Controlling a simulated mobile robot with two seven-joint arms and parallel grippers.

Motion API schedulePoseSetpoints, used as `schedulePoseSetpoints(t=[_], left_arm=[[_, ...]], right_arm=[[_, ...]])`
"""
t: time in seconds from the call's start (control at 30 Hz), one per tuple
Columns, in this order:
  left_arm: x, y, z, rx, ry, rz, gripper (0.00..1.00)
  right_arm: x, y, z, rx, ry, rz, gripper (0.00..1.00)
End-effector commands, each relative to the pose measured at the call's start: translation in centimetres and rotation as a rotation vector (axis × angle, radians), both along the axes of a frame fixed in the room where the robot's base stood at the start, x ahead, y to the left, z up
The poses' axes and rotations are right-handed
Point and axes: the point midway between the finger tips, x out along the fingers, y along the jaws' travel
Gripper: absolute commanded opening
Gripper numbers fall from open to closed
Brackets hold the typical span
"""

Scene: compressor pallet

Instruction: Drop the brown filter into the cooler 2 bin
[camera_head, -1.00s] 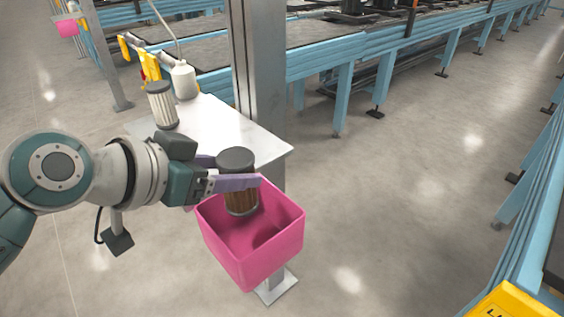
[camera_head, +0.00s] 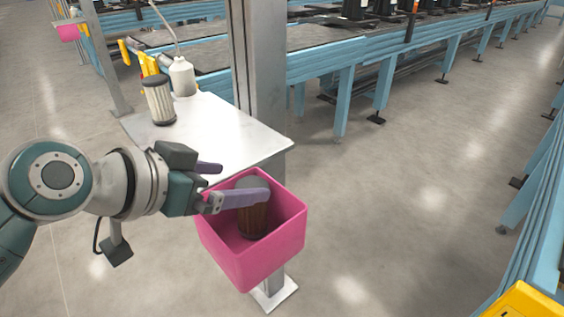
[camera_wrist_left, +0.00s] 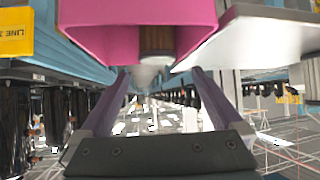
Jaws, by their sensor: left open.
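The brown filter (camera_head: 253,220), a ribbed cylinder with a dark cap, is upright inside the pink bin (camera_head: 245,268), with its top near the rim. Whether its base touches the bin floor is hidden. My left gripper (camera_head: 243,181) is open above the bin, its fingers spread apart, the nearer finger passing in front of the filter's upper part. In the left wrist view the filter (camera_wrist_left: 157,42) shows in the bin (camera_wrist_left: 100,42), beyond the open fingers (camera_wrist_left: 161,76) and not between them. My right gripper is not in view.
A white table (camera_head: 225,135) adjoins the bin, by a grey metal post (camera_head: 258,75). A pale filter (camera_head: 160,103) and a white bottle (camera_head: 183,78) stand on it. Blue conveyor frames (camera_head: 345,60) run behind and along the right. The floor (camera_head: 400,200) between is clear.

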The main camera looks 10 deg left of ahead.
Motion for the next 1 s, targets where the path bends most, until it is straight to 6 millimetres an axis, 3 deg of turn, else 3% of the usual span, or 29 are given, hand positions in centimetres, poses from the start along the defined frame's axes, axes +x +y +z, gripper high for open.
schedulePoseSetpoints(t=[0.27, 0.7, 1.0], left_arm=[[-0.7, 0.5, 0.6, 0.003, 0.000, 0.001, 1.00], [-6.5, 3.3, 4.9, 0.003, 0.002, 0.000, 1.00], [-7.4, 3.7, 5.6, 0.000, 0.000, 0.000, 1.00]], right_arm=[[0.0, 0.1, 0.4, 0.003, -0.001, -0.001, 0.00], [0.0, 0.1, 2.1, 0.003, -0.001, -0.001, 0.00], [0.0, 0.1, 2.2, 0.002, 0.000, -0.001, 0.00]])
